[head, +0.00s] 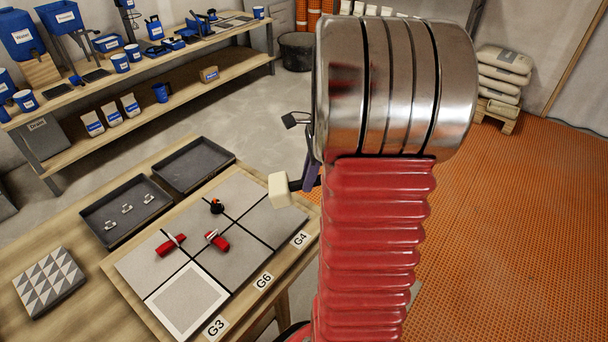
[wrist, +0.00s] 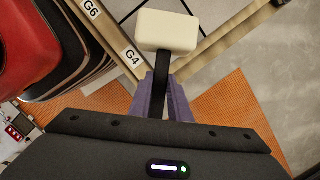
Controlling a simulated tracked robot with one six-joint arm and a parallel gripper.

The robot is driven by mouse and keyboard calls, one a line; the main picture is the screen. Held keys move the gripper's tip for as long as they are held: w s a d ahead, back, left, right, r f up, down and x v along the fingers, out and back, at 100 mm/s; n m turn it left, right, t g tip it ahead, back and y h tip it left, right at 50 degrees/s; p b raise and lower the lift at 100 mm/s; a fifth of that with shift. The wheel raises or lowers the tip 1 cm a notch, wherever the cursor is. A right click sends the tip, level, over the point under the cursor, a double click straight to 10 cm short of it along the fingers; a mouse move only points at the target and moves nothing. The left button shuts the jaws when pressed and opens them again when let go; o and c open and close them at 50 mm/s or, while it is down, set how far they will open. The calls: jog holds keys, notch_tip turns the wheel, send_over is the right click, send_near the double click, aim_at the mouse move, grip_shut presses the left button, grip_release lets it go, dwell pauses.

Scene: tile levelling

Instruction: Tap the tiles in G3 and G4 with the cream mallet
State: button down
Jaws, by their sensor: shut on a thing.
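The cream mallet's head shows in the head view (head: 283,190) and the wrist view (wrist: 167,31). My gripper (wrist: 161,84) has purple fingers and is shut on its dark handle. In the head view the gripper is mostly hidden behind my arm. The mallet head appears over or near the board's right corner, by the G4 tile (head: 268,220); its height above it is unclear. The G3 tile (head: 187,301), at the board's near corner, is grey with a pale border. Labels G3 (head: 216,327) and G4 (head: 300,239) mark the front edge.
A patterned tile (head: 49,282) lies left. Shelves (head: 150,62) line the back.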

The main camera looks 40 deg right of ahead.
jog(key=shift+w+a, duration=0.15)
jog(key=shift+f, duration=4.35)
jog(key=shift+r, duration=2.4)
jog(key=shift+f, duration=0.1)
